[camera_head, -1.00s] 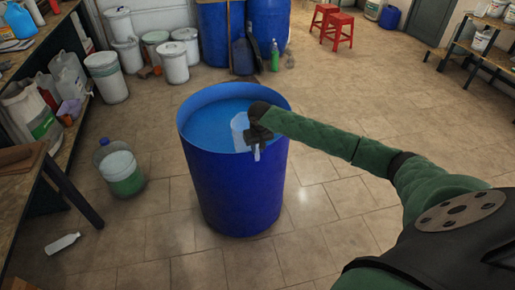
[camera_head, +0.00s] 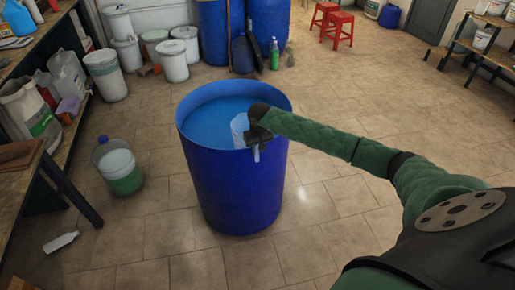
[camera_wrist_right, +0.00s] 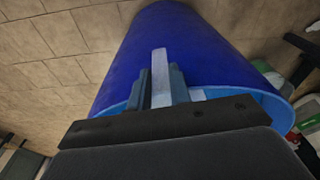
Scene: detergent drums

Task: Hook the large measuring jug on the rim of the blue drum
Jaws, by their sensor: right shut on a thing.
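The blue drum (camera_head: 232,185) stands upright on the tiled floor, open at the top, with blue liquid (camera_head: 208,112) inside. The pale translucent measuring jug (camera_head: 239,128) is at the drum's near right rim, its body inside the rim. Its handle (camera_head: 257,153) shows outside the rim. My right gripper (camera_head: 259,138) is shut on the jug's handle, just over the rim. In the right wrist view, the gripper (camera_wrist_right: 162,88) has its fingers on both sides of the pale handle strip (camera_wrist_right: 160,70), against the drum wall (camera_wrist_right: 185,45). I cannot tell whether the jug rests on the rim. My left gripper is not in view.
A bottle with green liquid (camera_head: 118,168) stands left of the drum. A small white bottle (camera_head: 61,242) lies on the floor. White buckets (camera_head: 173,62), blue barrels (camera_head: 268,30) and red stools (camera_head: 338,28) stand behind. The floor at right is mostly clear.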

